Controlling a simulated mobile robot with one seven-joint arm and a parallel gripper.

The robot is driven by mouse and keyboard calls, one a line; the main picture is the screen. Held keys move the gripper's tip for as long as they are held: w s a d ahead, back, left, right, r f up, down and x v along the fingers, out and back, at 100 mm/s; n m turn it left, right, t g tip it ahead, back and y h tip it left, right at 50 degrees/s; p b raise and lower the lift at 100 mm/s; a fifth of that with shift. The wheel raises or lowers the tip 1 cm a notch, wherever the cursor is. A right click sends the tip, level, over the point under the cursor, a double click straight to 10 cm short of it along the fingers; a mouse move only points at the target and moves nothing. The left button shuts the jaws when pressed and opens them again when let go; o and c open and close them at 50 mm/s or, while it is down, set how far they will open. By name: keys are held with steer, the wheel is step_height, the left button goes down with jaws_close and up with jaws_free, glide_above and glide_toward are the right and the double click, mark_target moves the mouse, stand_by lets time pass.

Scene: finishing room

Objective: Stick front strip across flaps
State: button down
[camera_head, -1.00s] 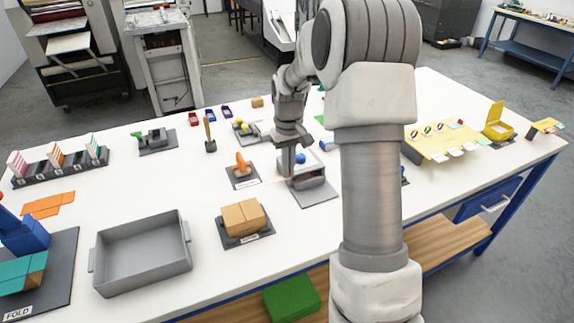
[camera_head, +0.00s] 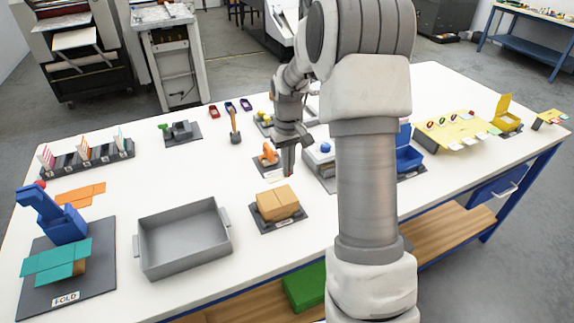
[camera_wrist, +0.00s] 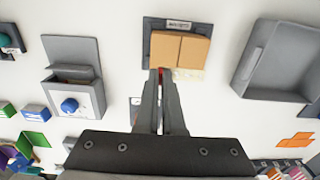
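A tan box (camera_head: 279,202) with two closed top flaps and a seam between them sits on a dark labelled mat (camera_head: 298,221). It also shows in the wrist view (camera_wrist: 179,50). My gripper (camera_head: 289,173) is above the table just behind the box in the head view. In the wrist view its narrow fingers (camera_wrist: 166,74) nearly meet beside the box edge. A thin pale strip (camera_wrist: 189,74) with a red bit at the fingertips appears pinched there. Whether it touches the box cannot be told. The grey dispenser with a blue button (camera_wrist: 72,100) stands apart from the gripper.
A grey open tray (camera_head: 183,240) stands left of the box. An orange tape tool (camera_head: 267,155) on its mat is close behind my gripper. A blue bin (camera_head: 408,158) is to the right. A fold station (camera_head: 65,270) with teal flaps is at the far left. White table is clear before the box.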

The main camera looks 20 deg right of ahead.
mark_target(288, 193)
steer(key=shift+f+b, duration=2.2)
steer(key=shift+f, duration=0.95)
steer(key=shift+s+a+f, duration=0.1)
steer(key=shift+s+f, duration=0.05)
steer(key=shift+f, duration=0.45)
steer(key=shift+r, duration=0.15)
stand_by(0.5)
steer(key=c, duration=1)
jaws_free()
steer(key=shift+r, duration=0.1)
steer(key=shift+o, duration=0.4)
steer(key=shift+o, duration=1.4)
steer(key=shift+r, duration=0.2)
steer(key=shift+r+p, duration=2.7)
steer(key=shift+r, duration=1.15)
